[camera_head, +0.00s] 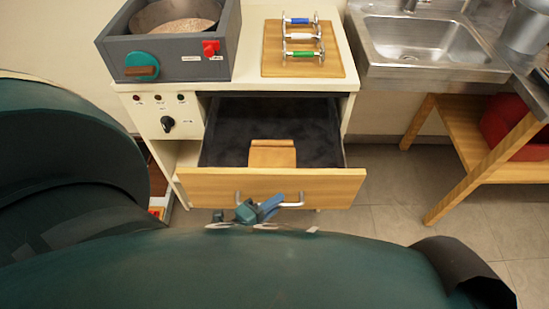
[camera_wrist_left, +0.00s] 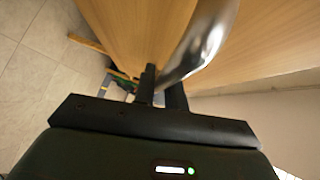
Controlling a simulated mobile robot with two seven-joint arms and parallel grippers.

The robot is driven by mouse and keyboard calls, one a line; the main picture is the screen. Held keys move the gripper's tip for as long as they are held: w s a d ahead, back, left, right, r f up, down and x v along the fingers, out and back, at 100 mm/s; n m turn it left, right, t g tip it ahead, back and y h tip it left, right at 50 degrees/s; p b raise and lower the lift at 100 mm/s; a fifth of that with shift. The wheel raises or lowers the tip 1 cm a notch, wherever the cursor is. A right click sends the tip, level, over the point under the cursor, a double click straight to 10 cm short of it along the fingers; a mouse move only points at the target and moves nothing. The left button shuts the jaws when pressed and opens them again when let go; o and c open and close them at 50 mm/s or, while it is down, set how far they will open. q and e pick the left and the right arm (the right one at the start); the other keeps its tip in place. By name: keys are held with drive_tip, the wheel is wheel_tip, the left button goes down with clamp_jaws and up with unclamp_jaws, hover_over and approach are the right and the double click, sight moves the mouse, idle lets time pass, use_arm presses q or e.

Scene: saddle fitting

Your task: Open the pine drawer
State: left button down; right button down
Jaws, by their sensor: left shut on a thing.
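The pine drawer (camera_head: 220,188) is pulled well out of the white cabinet, and its dark-lined inside (camera_head: 225,140) shows. A metal bar handle (camera_head: 292,204) is on its front. My left gripper (camera_head: 262,206) is at the handle and shut on it. In the left wrist view the handle (camera_wrist_left: 203,42) runs in between the fingers of my left gripper (camera_wrist_left: 161,84), beside the pine front (camera_wrist_left: 140,30). My right gripper is not in view.
A light wooden piece (camera_head: 272,154) lies in the drawer. On the cabinet stand a grey box (camera_head: 185,65) with a bowl and a wooden board (camera_head: 273,68) with several coloured-grip handles. A metal sink (camera_head: 430,42) and wooden-legged stand (camera_head: 455,178) are at the right.

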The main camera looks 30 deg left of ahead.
use_arm(q)
drive_tip(key=shift+s, duration=0.1)
drive_tip(key=c, duration=1.7)
unclamp_jaws()
drive_tip(key=v, duration=1.3)
drive_tip(key=shift+s+r+b, duration=0.1)
drive_tip(key=shift+b, duration=0.2)
